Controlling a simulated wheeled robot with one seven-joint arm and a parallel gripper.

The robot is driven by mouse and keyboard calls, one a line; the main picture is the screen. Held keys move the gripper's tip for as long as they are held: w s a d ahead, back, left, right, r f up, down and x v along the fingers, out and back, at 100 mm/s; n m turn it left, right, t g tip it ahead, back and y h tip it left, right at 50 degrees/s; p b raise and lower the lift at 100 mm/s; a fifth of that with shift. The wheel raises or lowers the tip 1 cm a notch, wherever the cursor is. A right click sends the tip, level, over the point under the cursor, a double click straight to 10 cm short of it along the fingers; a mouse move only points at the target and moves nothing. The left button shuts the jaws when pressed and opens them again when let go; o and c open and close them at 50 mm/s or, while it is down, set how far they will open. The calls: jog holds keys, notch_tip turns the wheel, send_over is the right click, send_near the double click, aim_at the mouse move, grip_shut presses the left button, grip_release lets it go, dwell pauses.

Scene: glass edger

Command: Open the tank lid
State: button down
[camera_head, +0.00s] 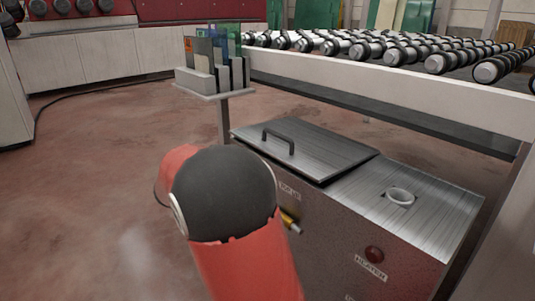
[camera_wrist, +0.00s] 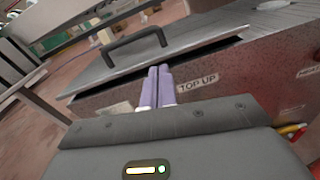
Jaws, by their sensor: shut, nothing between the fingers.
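The tank lid (camera_head: 325,143) is a flat brushed-metal plate on the left part of the metal tank (camera_head: 340,225). It has a dark bar handle (camera_head: 279,138). The lid also shows in the wrist view (camera_wrist: 200,44), with its handle (camera_wrist: 134,46) at upper left. A dark gap shows under the lid's near edge; I cannot tell how far it is raised. My gripper (camera_wrist: 160,70) is shut and empty, its pale purple fingertips overlapping the lid's near edge in view, below and right of the handle. Contact cannot be told. In the head view my arm hides the gripper.
A TOP UP label (camera_wrist: 198,83) is on the tank front. A roller conveyor (camera_head: 400,90) runs behind; a glass-sample stand (camera_head: 216,84) is at back left.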

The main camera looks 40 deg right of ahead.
jog(key=w+d, duration=0.1)
jog(key=d, duration=0.2)
jog(key=w+d+n+h, duration=0.1)
jog(key=d, duration=0.2)
jog(key=w+d+r+n+t+b, duration=0.1)
jog(key=w+d, duration=0.1)
jog(key=d, duration=0.1)
jog(key=shift+d+h, duration=0.25)
jog(key=shift+h, duration=0.15)
jog(key=shift+r, duration=0.1)
jog(key=shift+r+p, duration=0.3)
jog(key=shift+p, duration=0.05)
jog(key=shift+r, duration=0.25)
